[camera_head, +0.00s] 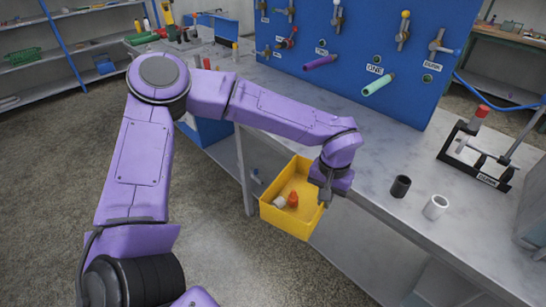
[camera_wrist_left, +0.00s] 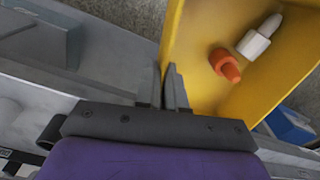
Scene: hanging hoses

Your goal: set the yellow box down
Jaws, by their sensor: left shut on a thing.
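The yellow box (camera_head: 270,215) is an open-topped bin. In the head view it hangs beside the front edge of the workbench, over the floor, and looks tilted. It holds an orange piece (camera_head: 293,199) and a white piece (camera_head: 280,202). My left gripper (camera_head: 326,194) is shut on the box's right wall. In the left wrist view the two fingers (camera_wrist_left: 173,88) pinch the wall of the yellow box (camera_wrist_left: 178,40), with the orange piece (camera_wrist_left: 225,65) and the white piece (camera_wrist_left: 258,38) inside. My right gripper is not in view.
The grey workbench (camera_head: 365,178) has a dark cup (camera_head: 401,187) and a white cup (camera_head: 435,207) near its front edge. A black stand (camera_head: 475,155) is at right. A blue board (camera_head: 365,45) with hoses stands behind. The bench top between is clear.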

